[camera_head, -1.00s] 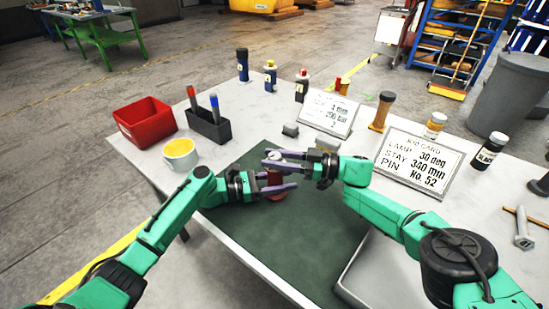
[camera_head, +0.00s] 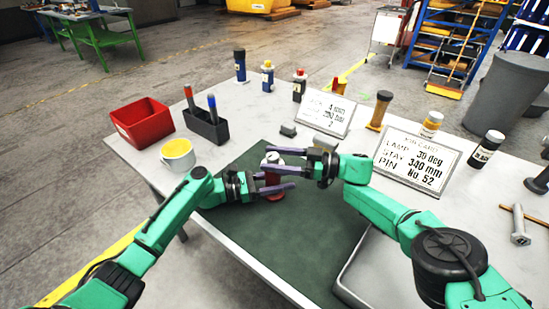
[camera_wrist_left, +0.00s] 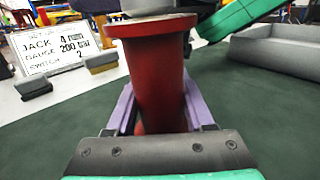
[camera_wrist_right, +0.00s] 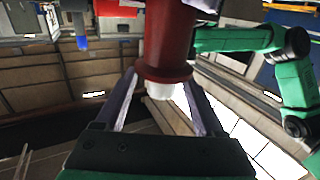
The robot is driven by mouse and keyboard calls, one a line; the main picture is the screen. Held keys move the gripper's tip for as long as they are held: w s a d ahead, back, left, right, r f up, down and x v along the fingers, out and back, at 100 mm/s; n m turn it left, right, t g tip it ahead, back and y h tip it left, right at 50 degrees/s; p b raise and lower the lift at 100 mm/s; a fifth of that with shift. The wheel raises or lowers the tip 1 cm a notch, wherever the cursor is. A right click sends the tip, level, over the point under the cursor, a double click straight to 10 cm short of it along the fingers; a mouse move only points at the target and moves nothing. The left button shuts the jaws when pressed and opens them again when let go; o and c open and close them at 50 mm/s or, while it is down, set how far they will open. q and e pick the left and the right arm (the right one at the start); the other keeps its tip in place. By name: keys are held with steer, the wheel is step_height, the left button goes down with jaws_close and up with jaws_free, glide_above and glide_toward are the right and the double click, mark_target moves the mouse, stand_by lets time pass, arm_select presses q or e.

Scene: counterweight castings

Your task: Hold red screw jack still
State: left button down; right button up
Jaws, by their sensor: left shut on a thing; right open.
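The red screw jack (camera_head: 273,190) stands upright on the green mat (camera_head: 310,245), with a white cap (camera_head: 271,157) on top. My left gripper (camera_head: 290,180) is shut on its red body. In the left wrist view the jack (camera_wrist_left: 158,75) fills the space between the purple fingers, below its wide flange. My right gripper (camera_head: 268,157) is open at the height of the cap, coming from the right. In the right wrist view the white cap (camera_wrist_right: 166,88) shows between the spread fingers, with a gap on each side. The left fingers partly hide the jack's body.
A red bin (camera_head: 143,122), a pen holder (camera_head: 207,127) and a yellow-filled mug (camera_head: 178,155) stand at the left. Two cards (camera_head: 325,112) (camera_head: 417,160), several bottles and a small grey block (camera_head: 288,130) stand behind. A grey tray (camera_head: 352,285) lies front right.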

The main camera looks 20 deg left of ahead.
steer(key=w+d, duration=0.1)
steer(key=d, duration=1.1)
steer(key=shift+w, duration=0.15)
